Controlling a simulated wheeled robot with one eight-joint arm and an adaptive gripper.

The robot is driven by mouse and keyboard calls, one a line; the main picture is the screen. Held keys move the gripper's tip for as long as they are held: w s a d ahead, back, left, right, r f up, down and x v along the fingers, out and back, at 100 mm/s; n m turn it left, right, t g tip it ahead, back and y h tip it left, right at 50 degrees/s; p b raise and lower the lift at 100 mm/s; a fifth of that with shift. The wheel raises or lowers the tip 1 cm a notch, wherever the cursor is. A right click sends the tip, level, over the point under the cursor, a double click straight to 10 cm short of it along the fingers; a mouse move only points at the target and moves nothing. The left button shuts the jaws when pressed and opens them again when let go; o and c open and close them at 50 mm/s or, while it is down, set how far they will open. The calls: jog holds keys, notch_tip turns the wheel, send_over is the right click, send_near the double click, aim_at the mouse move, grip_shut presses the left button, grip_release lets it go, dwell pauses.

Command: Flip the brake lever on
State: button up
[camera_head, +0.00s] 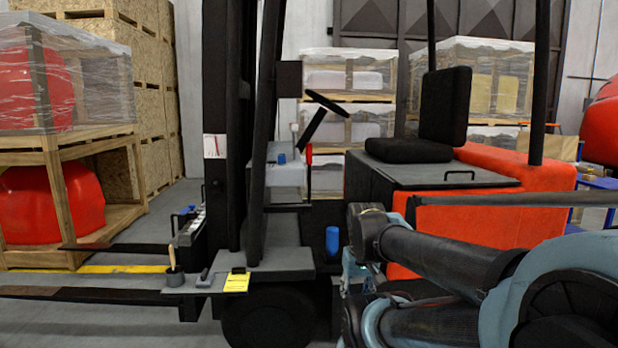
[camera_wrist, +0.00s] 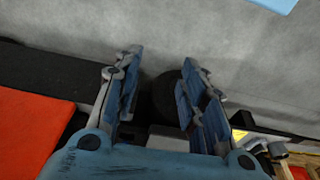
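A lever with a red grip (camera_head: 309,155) stands upright beside the grey console of the forklift, just below the steering wheel (camera_head: 327,103). It looks like the brake lever, but no label is readable. The lever cannot be made out in the wrist view. My gripper (camera_wrist: 161,63) is open and empty in the wrist view, with its two blue fingers apart over grey floor. In the head view it is mostly hidden by my arm, low and to the right of the lever, well apart from it.
The forklift has a black seat (camera_head: 440,115), an orange-red body (camera_head: 480,225) and a dark mast (camera_head: 228,120). A blue bottle-like object (camera_head: 332,241) stands near the step. Wrapped crates (camera_head: 65,75) stand behind.

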jog(key=shift+s+d+r, duration=0.1)
jog(key=shift+s+r, duration=0.15)
jog(key=shift+r, duration=0.05)
jog(key=c, duration=0.4)
jog(key=w+d+r+t+h, duration=0.1)
jog(key=w+d+r+t, duration=0.1)
jog(key=w+r, duration=0.2)
jog(key=w+d+r+n+t+h, duration=0.1)
jog(key=w+d+r+t, duration=0.1)
jog(key=w, duration=0.7)
jog(key=w+d+r+t+h, duration=0.2)
jog(key=w+d+r, duration=0.2)
jog(key=w+r, duration=0.2)
jog(key=shift+w+d+r, duration=0.1)
jog(key=shift+w+r, duration=0.2)
jog(key=shift+w, duration=0.15)
grip_shut()
jog(key=w+a+r+n+t+y, duration=0.1)
jog(key=w+r+n+t, duration=0.4)
jog(key=w+r, duration=0.6)
jog(key=w+a+r+n+t+y, duration=0.1)
jog(key=w+r+n+t, duration=0.45)
jog(key=w, duration=0.95)
jog(key=w+a+f+n+g+y, duration=0.3)
jog(key=w+a+n+y, duration=0.8)
jog(key=w+n, duration=0.1)
jog(key=shift+w+f, duration=0.2)
jog(key=shift+w, duration=0.2)
jog(key=shift+a+n, duration=0.1)
jog(key=shift+n, duration=0.15)
